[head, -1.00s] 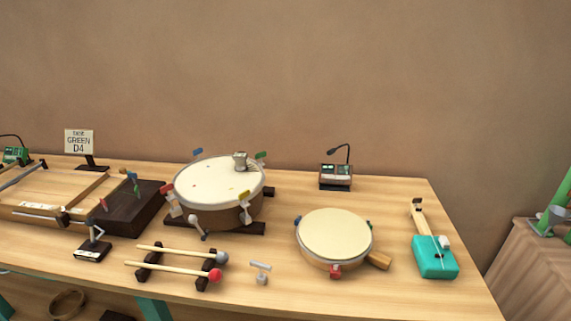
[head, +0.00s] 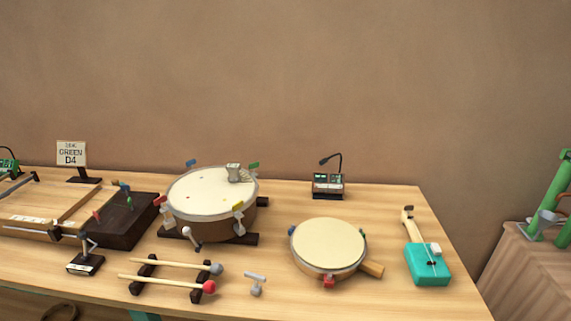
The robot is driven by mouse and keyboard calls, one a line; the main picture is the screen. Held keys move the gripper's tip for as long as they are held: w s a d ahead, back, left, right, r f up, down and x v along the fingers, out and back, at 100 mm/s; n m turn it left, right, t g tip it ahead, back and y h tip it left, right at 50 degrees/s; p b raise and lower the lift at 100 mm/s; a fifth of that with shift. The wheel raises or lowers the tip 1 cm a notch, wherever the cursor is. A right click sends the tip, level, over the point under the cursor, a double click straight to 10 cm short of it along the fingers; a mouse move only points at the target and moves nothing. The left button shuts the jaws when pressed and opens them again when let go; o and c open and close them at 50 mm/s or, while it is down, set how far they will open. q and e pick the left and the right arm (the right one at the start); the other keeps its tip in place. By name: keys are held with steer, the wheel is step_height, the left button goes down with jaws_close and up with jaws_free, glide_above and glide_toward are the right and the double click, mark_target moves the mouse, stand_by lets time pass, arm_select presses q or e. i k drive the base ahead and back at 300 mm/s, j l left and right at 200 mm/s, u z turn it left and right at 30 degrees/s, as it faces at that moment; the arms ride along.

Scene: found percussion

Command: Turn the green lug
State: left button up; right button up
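The larger drum (head: 212,196) stands on dark rails in the middle of the table, with coloured lug tags around its rim. The green lug tag (head: 253,166) is at its back right. A small grey device (head: 234,173) sits on the drum skin near that tag. A grey T-shaped key (head: 256,283) stands on the table in front of the drum. A sign (head: 71,154) at the back left reads "GREEN D4", with a smaller line above it. A frame drum (head: 328,246) to the right also has coloured tags, one green. Neither gripper is in view.
Two mallets (head: 165,282) lie on a dark rack at the front. A microphone unit (head: 328,183) stands at the back. A teal stringed instrument (head: 428,265) lies at the right. A dark block with coloured pegs (head: 125,224) and a wooden frame are at left.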

mark_target(253, 166)
steer(key=i+j, duration=0.1)
steer(key=j, duration=0.2)
steer(key=i+j, duration=0.15)
steer(key=j, duration=0.2)
steer(key=i+j, duration=0.1)
steer(key=j, duration=0.2)
steer(key=i+j, duration=0.15)
steer(key=j, duration=0.2)
steer(key=z, duration=0.05)
